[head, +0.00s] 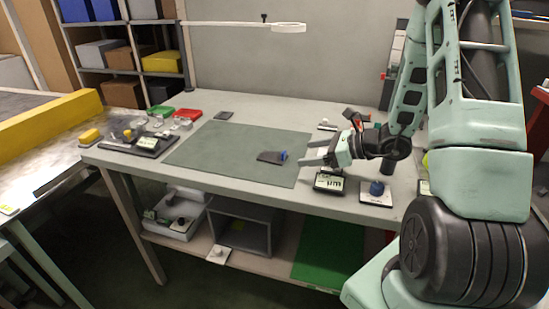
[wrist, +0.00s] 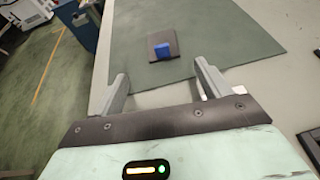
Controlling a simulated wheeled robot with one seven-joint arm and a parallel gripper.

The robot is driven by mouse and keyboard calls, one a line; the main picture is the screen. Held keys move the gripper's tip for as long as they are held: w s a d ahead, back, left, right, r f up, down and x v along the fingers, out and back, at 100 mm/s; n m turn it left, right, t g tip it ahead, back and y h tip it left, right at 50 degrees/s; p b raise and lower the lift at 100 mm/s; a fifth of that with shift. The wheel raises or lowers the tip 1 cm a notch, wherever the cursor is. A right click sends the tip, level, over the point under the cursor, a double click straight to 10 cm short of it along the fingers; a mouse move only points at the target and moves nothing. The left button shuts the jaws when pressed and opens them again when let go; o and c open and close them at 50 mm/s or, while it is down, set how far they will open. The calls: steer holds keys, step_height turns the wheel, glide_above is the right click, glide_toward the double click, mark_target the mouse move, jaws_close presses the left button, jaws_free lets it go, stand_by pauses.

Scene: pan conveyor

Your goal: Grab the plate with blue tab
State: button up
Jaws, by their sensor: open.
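The plate (head: 270,157) is a small dark flat piece with a blue tab (head: 283,155) at its right end. It lies on the green mat near the mat's right side. In the wrist view the plate (wrist: 155,40) lies beyond the fingertips, with the blue tab (wrist: 162,50) on the side facing me. My gripper (head: 304,153) is open and empty, to the right of the plate and apart from it. In the wrist view my gripper (wrist: 160,78) shows both fingers spread, with the tab roughly centred between them and farther off.
The green mat (head: 215,147) is mostly clear. A dark display device (head: 329,182) and a white base with a blue knob (head: 376,192) stand near the front edge, below my gripper. A red bin (head: 187,115) and a dark device (head: 148,143) stand at the left.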

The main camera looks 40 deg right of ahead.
mark_target(285, 156)
steer(key=x, duration=0.7)
steer(key=shift+w+d+f, duration=0.15)
steer(key=shift+w+f, duration=0.05)
steer(key=shift+w, duration=0.05)
steer(key=shift+c, duration=0.3)
steer(key=c, duration=1)
